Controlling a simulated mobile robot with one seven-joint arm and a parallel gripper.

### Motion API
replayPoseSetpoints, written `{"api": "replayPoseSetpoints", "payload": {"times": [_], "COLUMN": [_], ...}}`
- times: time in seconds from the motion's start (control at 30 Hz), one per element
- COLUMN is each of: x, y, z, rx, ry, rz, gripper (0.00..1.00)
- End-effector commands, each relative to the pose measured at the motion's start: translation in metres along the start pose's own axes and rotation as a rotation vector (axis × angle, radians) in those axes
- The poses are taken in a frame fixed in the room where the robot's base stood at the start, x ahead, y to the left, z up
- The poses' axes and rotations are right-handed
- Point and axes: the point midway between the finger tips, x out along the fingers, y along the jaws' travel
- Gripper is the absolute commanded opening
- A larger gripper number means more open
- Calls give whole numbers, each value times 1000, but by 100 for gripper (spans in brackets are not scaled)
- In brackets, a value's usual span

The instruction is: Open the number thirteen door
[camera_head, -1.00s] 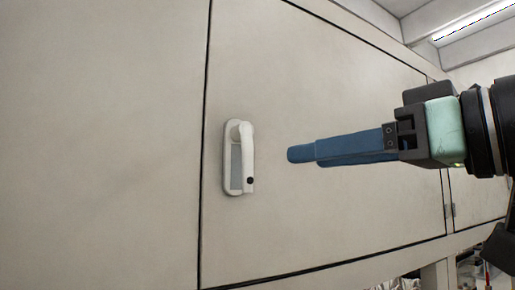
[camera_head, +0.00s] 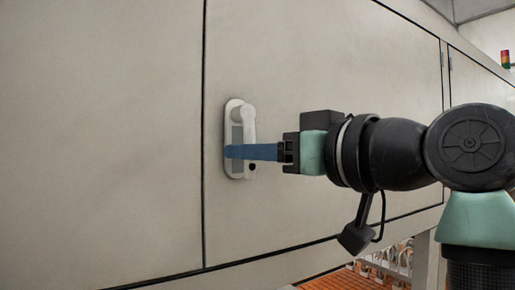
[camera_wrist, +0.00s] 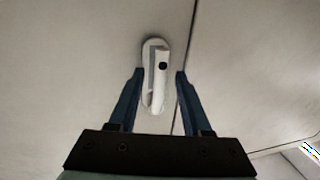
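A beige cabinet door (camera_head: 330,70) fills the middle of the head view. It looks flush with the panel to its left, and no number shows on it. A white lever handle (camera_head: 237,115) on an oval plate sits near the door's left edge. The handle also shows in the wrist view (camera_wrist: 156,62), with a small black dot on it. My gripper (camera_head: 232,152) has blue fingers that reach the handle in the head view. In the wrist view my gripper (camera_wrist: 158,75) is open, with one finger on each side of the handle and visible gaps. Contact is not clear.
A vertical seam (camera_head: 204,200) separates the door from a plain panel (camera_head: 100,130) at left. Below the door is an open space with an orange surface (camera_head: 345,281).

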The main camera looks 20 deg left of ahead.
Motion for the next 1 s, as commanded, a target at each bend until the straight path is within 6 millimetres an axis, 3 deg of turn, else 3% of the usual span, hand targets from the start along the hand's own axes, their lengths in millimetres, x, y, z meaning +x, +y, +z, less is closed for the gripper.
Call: {"api": "replayPoseSetpoints", "payload": {"times": [0.03,0.27,1.0], "x": [0,0,-1], "y": [0,0,0], "z": [0,0,0], "rx": [0,0,0], "ry": [0,0,1], "rz": [0,0,0], "gripper": [39,0,0]}}
